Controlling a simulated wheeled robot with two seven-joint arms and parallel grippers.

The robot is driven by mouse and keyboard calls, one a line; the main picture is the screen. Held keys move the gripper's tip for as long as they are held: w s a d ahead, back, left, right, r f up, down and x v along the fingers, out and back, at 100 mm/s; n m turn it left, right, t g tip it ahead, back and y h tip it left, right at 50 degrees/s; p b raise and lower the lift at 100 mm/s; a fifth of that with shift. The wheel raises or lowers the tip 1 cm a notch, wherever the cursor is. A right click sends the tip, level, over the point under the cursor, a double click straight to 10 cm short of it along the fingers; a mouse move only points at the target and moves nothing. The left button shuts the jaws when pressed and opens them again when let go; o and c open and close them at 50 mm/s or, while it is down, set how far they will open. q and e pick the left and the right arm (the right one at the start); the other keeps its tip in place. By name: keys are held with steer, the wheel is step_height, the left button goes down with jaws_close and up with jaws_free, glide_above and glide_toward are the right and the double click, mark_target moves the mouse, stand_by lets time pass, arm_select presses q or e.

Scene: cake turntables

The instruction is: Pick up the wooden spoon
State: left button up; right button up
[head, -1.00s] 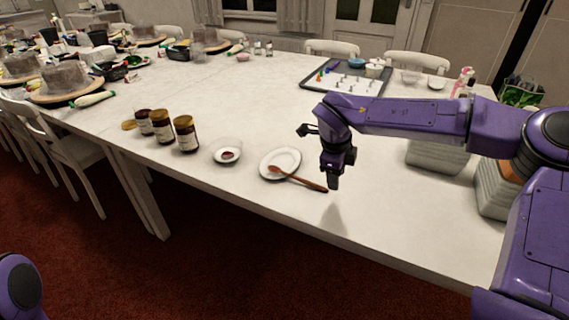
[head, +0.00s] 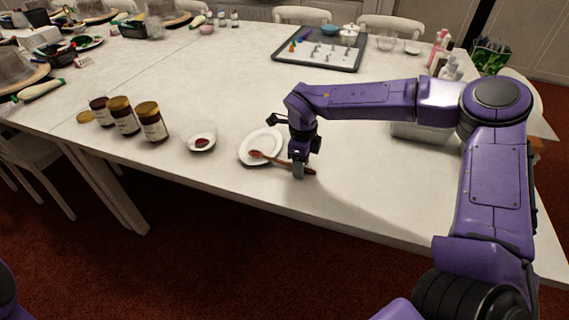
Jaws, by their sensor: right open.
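The wooden spoon (head: 273,159) lies with its bowl end on a white plate (head: 249,154) and its handle reaching right over the plate's rim onto the table. My right gripper (head: 298,172) points down at the handle, near its right part, and hides a piece of it. I cannot tell whether the handle is between the fingers. My left gripper is out of view; only a bit of purple arm shows at the lower left.
A small bowl with red contents (head: 201,141) stands left of the plate. Several jars (head: 151,122) stand further left. A tray with small piping tips (head: 318,50) lies at the back. The white table (head: 400,200) is clear right of the spoon.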

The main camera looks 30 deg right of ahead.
jaws_close()
steer(key=shift+r, duration=0.3)
step_height(320, 180, up, 3)
steer(key=shift+f, duration=0.2)
steer(key=s+a+r, duration=0.8)
steer(key=s+r, duration=0.2)
steer(key=s, duration=0.1)
steer(key=shift+a, duration=0.35)
steer(key=shift+s+f, duration=0.1)
